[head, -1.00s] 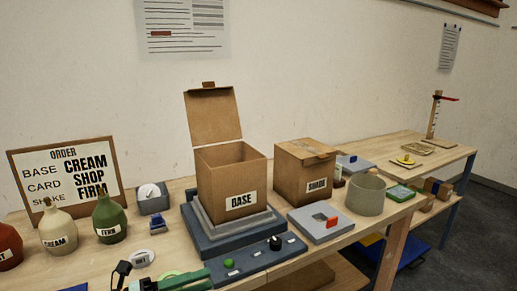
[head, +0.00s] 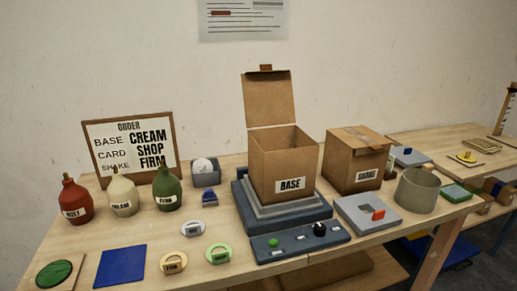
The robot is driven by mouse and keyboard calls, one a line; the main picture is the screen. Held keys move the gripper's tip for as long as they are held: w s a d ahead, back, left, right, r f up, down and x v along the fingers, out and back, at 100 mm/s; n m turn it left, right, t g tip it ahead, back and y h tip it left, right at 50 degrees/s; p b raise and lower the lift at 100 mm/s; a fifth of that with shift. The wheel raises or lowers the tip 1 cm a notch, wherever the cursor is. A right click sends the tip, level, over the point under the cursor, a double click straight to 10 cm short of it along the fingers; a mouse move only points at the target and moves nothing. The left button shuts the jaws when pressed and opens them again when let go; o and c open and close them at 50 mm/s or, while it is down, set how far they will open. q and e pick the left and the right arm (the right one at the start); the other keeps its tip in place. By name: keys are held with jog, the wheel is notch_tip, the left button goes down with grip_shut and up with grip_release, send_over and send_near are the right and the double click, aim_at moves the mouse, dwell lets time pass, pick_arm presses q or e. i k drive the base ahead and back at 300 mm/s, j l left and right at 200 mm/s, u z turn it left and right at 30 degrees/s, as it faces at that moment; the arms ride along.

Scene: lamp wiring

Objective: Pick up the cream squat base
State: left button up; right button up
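The cream squat base (head: 123,196) is a rounded, cream bottle-like body with a narrow neck and a label reading CREAM. It stands upright on the table at the left, between a red base (head: 76,202) labelled RUST and a green base (head: 167,188) labelled FERN. Nothing holds it. Neither of my grippers shows in the head view now.
The order board (head: 130,147) stands behind the bases. An open box labelled BASE (head: 283,165) sits on a stepped platform (head: 243,205), with a closed SHADE box (head: 356,162) to its right. A blue square (head: 120,266) and several tags lie in front.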

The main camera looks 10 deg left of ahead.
aim_at(123, 195)
jog(key=u, duration=1.4)
